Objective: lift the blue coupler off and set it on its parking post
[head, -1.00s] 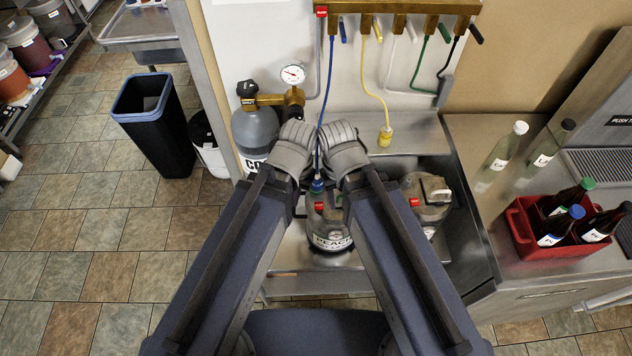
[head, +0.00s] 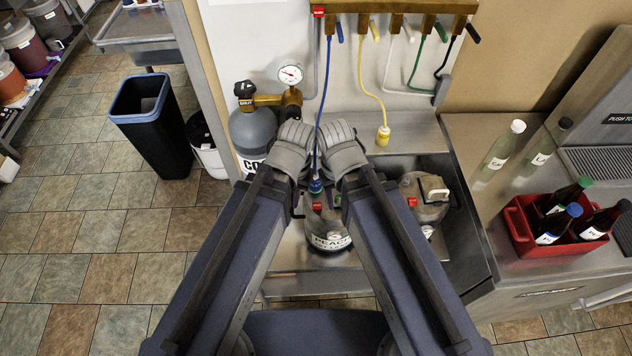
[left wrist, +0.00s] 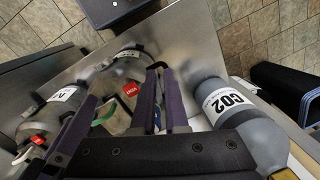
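The blue coupler (head: 316,185) hangs at the end of a blue hose and sits upright at the top of the PEACH keg (head: 331,241). I cannot tell whether it is seated. My left gripper (head: 298,207) is just left of the coupler, largely hidden by its own arm. I cannot make out the parking post for certain.
A second keg (head: 425,197) stands right of the PEACH keg in the sink. A CO2 cylinder (head: 253,130) with a gauge is at the left. A yellow coupler (head: 383,136) hangs behind. A red crate (head: 520,228) of bottles is on the right counter.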

